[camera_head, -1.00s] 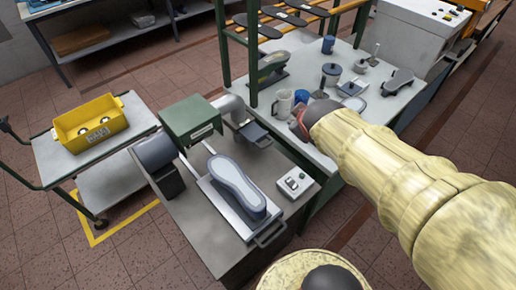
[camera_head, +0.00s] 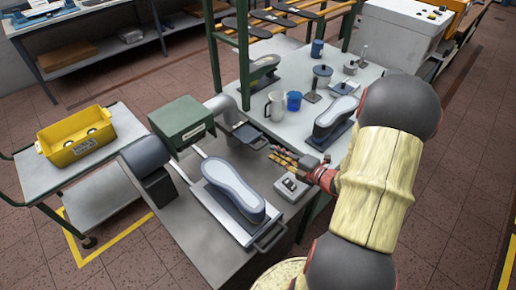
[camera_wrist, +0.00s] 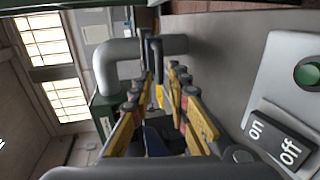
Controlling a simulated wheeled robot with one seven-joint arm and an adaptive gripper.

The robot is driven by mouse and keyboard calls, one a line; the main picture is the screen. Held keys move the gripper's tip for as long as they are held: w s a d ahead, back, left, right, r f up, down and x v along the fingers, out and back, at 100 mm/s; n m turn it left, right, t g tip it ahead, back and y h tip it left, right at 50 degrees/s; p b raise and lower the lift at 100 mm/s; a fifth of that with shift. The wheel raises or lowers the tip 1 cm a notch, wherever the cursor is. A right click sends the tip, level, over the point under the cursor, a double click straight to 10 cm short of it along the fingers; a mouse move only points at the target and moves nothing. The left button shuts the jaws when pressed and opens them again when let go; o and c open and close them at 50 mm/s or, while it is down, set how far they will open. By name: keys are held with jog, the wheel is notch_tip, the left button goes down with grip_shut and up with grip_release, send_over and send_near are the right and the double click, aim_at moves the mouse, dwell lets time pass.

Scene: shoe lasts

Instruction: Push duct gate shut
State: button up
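The duct is a grey bent pipe (camera_head: 221,104) beside a green box on the bench machine. The duct gate, a dark grey plate with a loop handle (camera_head: 250,136), sticks out at the pipe's right end. In the wrist view the pipe (camera_wrist: 112,58) bends across the upper left and the dark gate parts (camera_wrist: 154,60) stand just beyond my fingertips. My gripper (camera_head: 273,152) is just right of the gate, its fingers pointing toward it. In the wrist view my gripper (camera_wrist: 158,78) has its fingers apart with nothing held. I cannot tell whether they touch the gate.
The on/off switch box (camera_head: 291,186) lies close under my gripper and shows large in the wrist view (camera_wrist: 285,130). A shoe last (camera_head: 233,187) lies on the machine tray. A white mug (camera_head: 276,106) and blue cup (camera_head: 294,101) stand on the table behind. A green post (camera_head: 243,60) rises nearby.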

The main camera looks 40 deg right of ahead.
aim_at(263, 146)
jog(key=b+x, duration=0.1)
jog(key=x, duration=0.6)
jog(key=shift+w+b, duration=0.35)
jog(key=shift+b, duration=0.05)
grip_shut()
dwell(0.4)
